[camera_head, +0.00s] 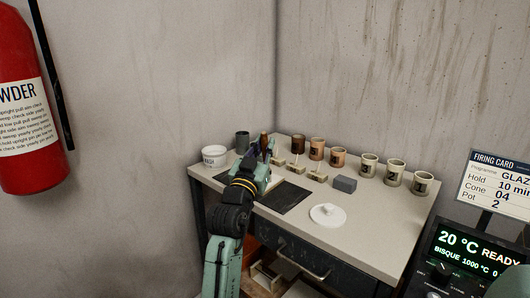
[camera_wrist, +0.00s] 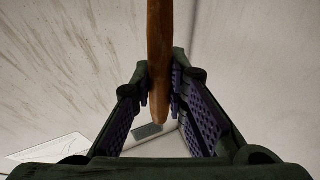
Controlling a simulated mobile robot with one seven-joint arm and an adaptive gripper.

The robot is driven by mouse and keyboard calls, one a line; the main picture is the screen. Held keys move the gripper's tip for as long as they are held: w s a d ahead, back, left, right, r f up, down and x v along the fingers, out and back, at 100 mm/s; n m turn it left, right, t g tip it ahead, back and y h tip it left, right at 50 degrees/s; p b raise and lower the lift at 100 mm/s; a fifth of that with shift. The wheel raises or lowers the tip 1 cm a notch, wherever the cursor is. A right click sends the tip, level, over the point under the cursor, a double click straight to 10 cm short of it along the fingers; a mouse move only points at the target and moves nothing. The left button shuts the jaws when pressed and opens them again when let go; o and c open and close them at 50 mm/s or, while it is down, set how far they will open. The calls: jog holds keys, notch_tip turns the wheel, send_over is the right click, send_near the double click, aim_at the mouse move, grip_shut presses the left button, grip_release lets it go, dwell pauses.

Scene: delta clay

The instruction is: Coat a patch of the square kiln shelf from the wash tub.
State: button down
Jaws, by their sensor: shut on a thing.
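My gripper (camera_head: 262,153) is shut on a brown wooden handle (camera_head: 264,139), which stands nearly upright above the left part of the table. In the wrist view the handle (camera_wrist: 159,60) runs between the two fingers (camera_wrist: 160,95); whatever is at its working end cannot be made out. The white wash tub (camera_head: 214,157), with dark lettering, stands at the table's left corner, left of my gripper and apart from it. A pale flat piece (camera_head: 275,181), possibly the square kiln shelf, shows just right of my gripper, partly hidden by it.
A dark flat sheet (camera_head: 284,198) and a white round disc with a knob (camera_head: 327,215) lie near the front edge. A dark grey cup (camera_head: 242,141) stands behind my gripper. Small blocks, a grey block (camera_head: 345,184) and several mugs (camera_head: 396,172) fill the back and right.

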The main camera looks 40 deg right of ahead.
jog(key=shift+r+p, duration=1.7)
jog(key=shift+r, duration=0.95)
